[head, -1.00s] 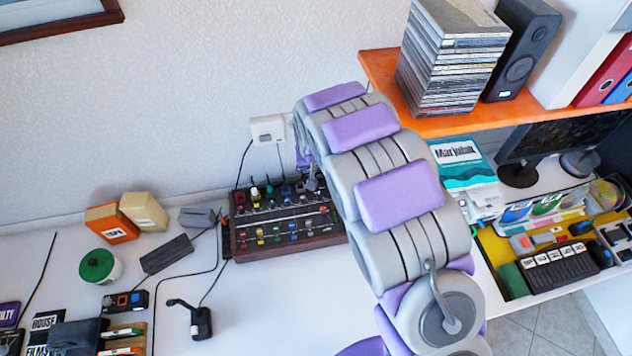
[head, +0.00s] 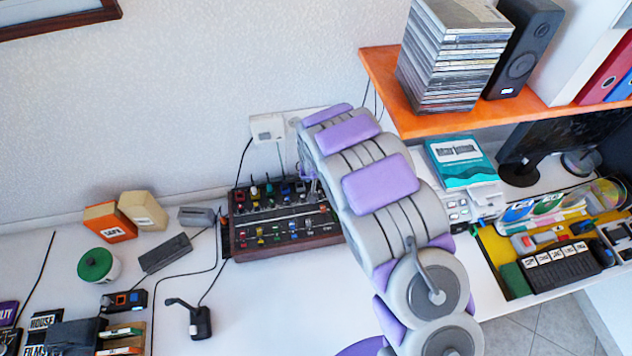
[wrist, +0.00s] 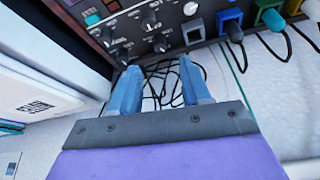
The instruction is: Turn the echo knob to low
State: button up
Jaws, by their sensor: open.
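The dark knob panel (head: 285,228) with wooden sides stands on the white desk against the wall, with colored knobs and plugs on its face. In the wrist view its knob face (wrist: 140,25) fills the upper middle, with several small black and grey knobs (wrist: 160,43) above the fingertips. I cannot read which knob is echo. My gripper (wrist: 160,82) is open, its two blue fingers apart and pointing toward the panel's edge, with only cables seen between them. In the head view my arm hides the gripper and the panel's right end.
Black cables (wrist: 160,75) hang by the panel. A white wall box (head: 267,128) is above it. An orange shelf (head: 395,95) with a disc stack (head: 450,60) and a speaker (head: 520,50) overhangs at right. The desk front of the panel is clear.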

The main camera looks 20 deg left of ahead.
jog(key=b+x, duration=0.1)
jog(key=x, duration=0.7)
jog(key=shift+w+f, duration=0.1)
jog(key=shift+f, duration=0.05)
jog(key=shift+c, duration=0.3)
grip_shut()
